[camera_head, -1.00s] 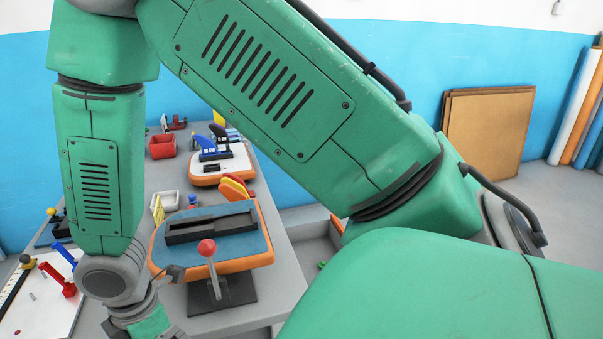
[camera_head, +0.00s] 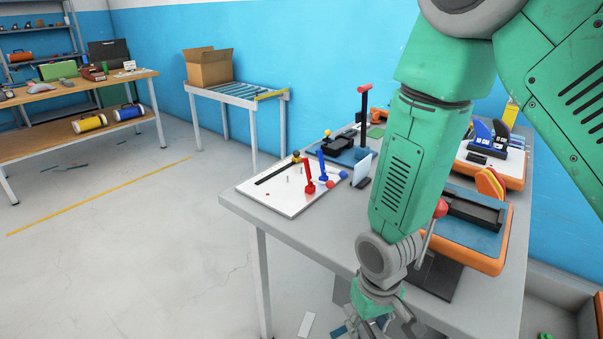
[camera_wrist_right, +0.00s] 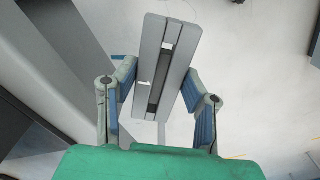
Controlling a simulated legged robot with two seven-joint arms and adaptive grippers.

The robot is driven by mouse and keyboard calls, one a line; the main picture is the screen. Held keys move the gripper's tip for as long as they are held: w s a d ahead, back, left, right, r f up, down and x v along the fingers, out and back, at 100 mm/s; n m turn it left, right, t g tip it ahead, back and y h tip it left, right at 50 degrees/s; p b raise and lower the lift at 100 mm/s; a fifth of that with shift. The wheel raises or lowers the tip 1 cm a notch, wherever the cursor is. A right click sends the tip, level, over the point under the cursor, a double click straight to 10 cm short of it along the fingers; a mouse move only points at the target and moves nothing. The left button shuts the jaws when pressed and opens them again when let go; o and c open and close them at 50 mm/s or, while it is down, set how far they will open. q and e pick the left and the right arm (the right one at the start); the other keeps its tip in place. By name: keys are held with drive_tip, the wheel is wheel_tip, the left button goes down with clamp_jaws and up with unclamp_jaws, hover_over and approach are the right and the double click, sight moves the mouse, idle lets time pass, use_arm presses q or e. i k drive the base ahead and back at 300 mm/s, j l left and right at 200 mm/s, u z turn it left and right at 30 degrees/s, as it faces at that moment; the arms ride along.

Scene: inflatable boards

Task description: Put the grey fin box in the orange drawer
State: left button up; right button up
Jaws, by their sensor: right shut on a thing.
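The grey fin box (camera_wrist_right: 165,60), a long pale block with a dark slot along its middle, is between the blue-padded fingers of my right gripper (camera_wrist_right: 160,95) in the right wrist view. It is held tilted, clear of any surface that I can make out. In the head view my right gripper (camera_head: 375,326) is low, at the bottom edge in front of the table, and the box is hard to make out there. I cannot identify the orange drawer in either view. My left gripper is not in view.
The grey table (camera_head: 300,228) holds a white board with red and blue tools (camera_head: 280,193), an orange-and-blue board (camera_head: 495,262) with a dark slotted block, and a red-knobbed lever (camera_head: 440,208). A workbench (camera_head: 85,95) and a roller stand (camera_head: 240,92) are farther back. Floor at left is mostly clear.

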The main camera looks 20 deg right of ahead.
sight(530, 315)
drive_tip(key=k+l+u, duration=0.2)
drive_tip(key=u, duration=0.25)
drive_tip(key=k+l+u, duration=0.2)
drive_tip(key=l+u, duration=0.25)
drive_tip(key=k+l+u, duration=0.1)
drive_tip(key=k+u, duration=0.15)
drive_tip(key=u, duration=0.2)
drive_tip(key=k+l+u, duration=0.1)
drive_tip(key=k+u, duration=0.2)
drive_tip(key=u, duration=0.15)
drive_tip(key=k+l+u, duration=0.25)
drive_tip(key=k+u, duration=0.15)
drive_tip(key=k+l+u, duration=0.15)
drive_tip(key=k+u, duration=0.6)
drive_tip(key=k+j+u, duration=0.15)
drive_tip(key=k+u, duration=0.2)
drive_tip(key=k, duration=0.2)
drive_tip(key=k+l+z, duration=0.25)
drive_tip(key=k+l, duration=0.4)
drive_tip(key=k, duration=0.15)
drive_tip(key=k+l+z, duration=0.3)
drive_tip(key=k+l, duration=0.45)
drive_tip(key=l, duration=0.1)
